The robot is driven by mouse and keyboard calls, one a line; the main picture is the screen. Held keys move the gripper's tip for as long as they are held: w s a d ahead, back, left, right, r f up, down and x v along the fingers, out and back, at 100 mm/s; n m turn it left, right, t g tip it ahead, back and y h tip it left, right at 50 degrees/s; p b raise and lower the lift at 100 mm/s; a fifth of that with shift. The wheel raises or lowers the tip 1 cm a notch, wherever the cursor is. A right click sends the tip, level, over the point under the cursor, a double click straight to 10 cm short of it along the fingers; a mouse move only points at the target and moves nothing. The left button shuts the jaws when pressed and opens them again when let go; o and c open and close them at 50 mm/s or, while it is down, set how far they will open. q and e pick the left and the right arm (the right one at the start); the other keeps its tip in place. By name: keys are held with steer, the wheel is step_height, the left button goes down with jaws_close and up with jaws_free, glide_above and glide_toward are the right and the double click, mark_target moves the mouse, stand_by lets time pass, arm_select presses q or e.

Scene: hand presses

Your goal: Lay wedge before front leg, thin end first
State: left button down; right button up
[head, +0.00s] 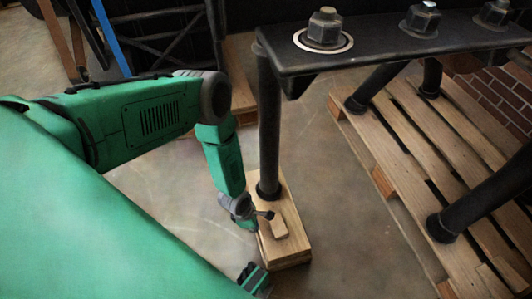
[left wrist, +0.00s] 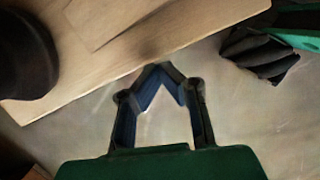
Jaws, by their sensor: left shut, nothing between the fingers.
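The black front leg (head: 269,130) of the press bench stands upright on a wooden block (head: 292,210). The wedge (head: 279,228), a small pale wooden piece, lies on the block just before the leg's foot, apart from it as far as I see. Which end is thin is too small to tell. My left gripper (head: 266,214) is beside the wedge at the block's left edge. In the left wrist view its fingers (left wrist: 160,66) are shut at the tips with nothing between them, near the edge of the block (left wrist: 120,60). The leg's round black foot (left wrist: 22,62) shows at the left.
The black bench top (head: 390,45) with large bolts spans above. A wooden pallet (head: 420,120) under other black legs lies to the right. Bare concrete floor (head: 345,220) is free between block and pallet. Dark racks stand at the back left.

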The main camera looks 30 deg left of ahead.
mark_target(273, 226)
arm_select(q)
steer(key=w+d, duration=0.1)
steer(key=d, duration=0.1)
steer(key=shift+w+d+r, duration=0.2)
steer(key=shift+w+d, duration=0.1)
steer(key=shift+w, duration=0.05)
steer(key=shift+w+d+b, duration=0.2)
steer(key=shift+b, duration=0.1)
steer(key=shift+w+a, duration=0.1)
steer(key=shift+w+d, duration=0.35)
steer(key=shift+d, duration=0.25)
steer(key=shift+w+d, duration=0.3)
steer(key=shift+d, duration=0.25)
steer(key=shift+a, duration=0.15)
